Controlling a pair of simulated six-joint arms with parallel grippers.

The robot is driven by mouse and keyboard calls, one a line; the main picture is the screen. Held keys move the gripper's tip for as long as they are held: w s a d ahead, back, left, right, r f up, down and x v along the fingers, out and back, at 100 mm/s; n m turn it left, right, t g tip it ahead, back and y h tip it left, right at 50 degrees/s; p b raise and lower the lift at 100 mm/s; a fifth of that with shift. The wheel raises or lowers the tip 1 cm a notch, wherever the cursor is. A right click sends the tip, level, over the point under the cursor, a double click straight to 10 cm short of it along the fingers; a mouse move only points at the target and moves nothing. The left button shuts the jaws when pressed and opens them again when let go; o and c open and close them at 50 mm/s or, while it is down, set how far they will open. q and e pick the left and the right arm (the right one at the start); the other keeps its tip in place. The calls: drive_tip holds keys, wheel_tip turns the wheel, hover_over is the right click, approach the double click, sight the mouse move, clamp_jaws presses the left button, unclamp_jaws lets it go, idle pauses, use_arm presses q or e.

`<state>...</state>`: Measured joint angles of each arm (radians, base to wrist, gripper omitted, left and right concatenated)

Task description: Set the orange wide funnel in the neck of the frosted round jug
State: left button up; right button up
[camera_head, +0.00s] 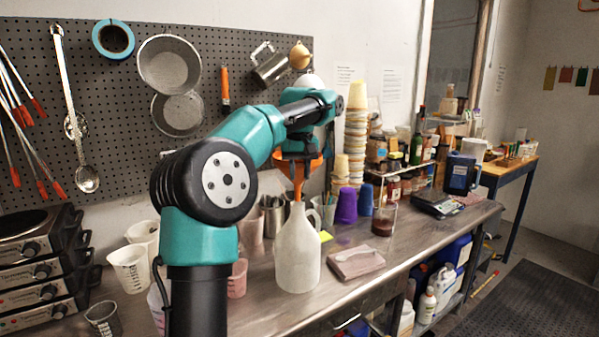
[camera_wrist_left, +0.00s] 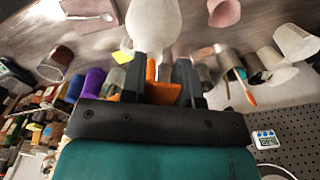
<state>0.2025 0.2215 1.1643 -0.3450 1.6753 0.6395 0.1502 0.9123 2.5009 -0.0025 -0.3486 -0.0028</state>
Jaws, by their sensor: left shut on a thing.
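The orange wide funnel (camera_head: 299,172) is upright with its stem pointing down, directly over the frosted round jug (camera_head: 297,256) in the head view. The stem's lower end meets the jug's mouth in the picture; I cannot tell whether it is inside the neck or just above it. My left gripper (camera_head: 301,150) is shut on the funnel near its rim. In the left wrist view the gripper fingers (camera_wrist_left: 163,72) flank the orange funnel (camera_wrist_left: 151,80), with the pale jug (camera_wrist_left: 154,22) beyond them. The jug stands upright on the steel bench. My right gripper is not shown.
A folded pinkish cloth (camera_head: 356,263) with a spoon lies right of the jug. A pink beaker (camera_head: 237,279) and metal cups (camera_head: 272,215) are close on the left.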

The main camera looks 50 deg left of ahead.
use_arm(q)
drive_tip(key=shift+f, duration=0.2)
idle(0.4)
drive_tip(key=shift+f, duration=2)
idle(0.3)
drive_tip(key=shift+f, duration=1.2)
idle(0.4)
drive_tip(key=o, duration=1)
